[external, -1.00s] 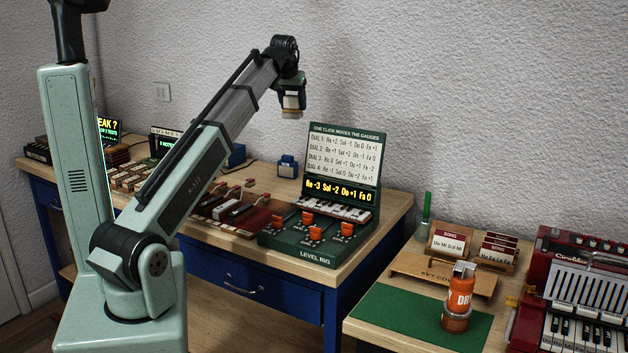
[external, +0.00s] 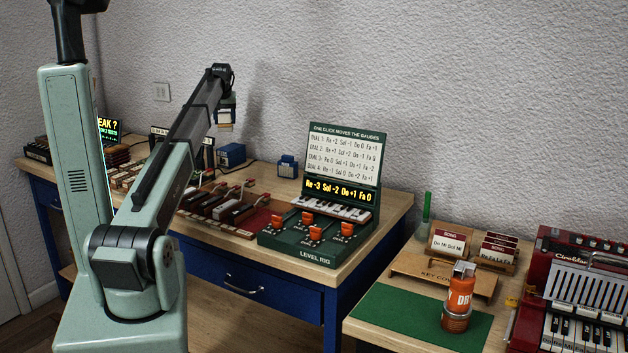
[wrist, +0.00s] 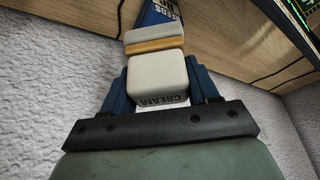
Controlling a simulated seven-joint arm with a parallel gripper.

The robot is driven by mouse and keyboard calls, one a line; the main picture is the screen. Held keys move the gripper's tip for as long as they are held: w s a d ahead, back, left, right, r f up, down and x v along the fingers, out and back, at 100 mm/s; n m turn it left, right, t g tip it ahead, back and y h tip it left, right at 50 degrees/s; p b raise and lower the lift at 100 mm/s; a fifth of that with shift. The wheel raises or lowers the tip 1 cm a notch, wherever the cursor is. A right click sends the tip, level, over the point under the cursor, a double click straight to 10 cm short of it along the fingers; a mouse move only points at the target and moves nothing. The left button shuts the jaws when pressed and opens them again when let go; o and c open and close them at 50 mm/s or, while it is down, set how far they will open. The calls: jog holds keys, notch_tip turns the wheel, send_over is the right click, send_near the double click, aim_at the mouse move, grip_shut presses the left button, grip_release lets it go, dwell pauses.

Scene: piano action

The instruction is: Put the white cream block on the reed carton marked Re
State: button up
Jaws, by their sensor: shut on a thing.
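My gripper (external: 226,112) is shut on the white cream block (wrist: 158,80), raised above the back of the far table. In the wrist view the block sits between my blue fingers and its near face reads CREAM. An orange band and a pale layer show at its far end. A blue carton (wrist: 158,13) with white lettering, partly reading REEDS, shows beyond the block, partly hidden and cut by the frame edge. In the external view one blue carton (external: 231,154) stands below my gripper and another (external: 287,166) stands farther right. I cannot read their marks there.
The level rig (external: 318,228) with its upright board stands right of the cartons. Wooden key parts (external: 225,208) lie in front. The wall (external: 450,90) is close behind. The near table holds an orange bottle (external: 459,298), song cards and a red accordion (external: 580,290).

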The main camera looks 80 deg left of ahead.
jog(key=w+a, duration=0.2)
jog(key=a, duration=0.5)
jog(key=n, duration=0.1)
send_over(230, 145)
jog(key=d, duration=0.2)
jog(key=shift+f, duration=4.45)
jog(key=shift+f, duration=0.15)
jog(key=o, duration=1.2)
jog(key=v, duration=1.2)
jog(key=shift+w+d, duration=0.1)
jog(key=shift+w, duration=0.2)
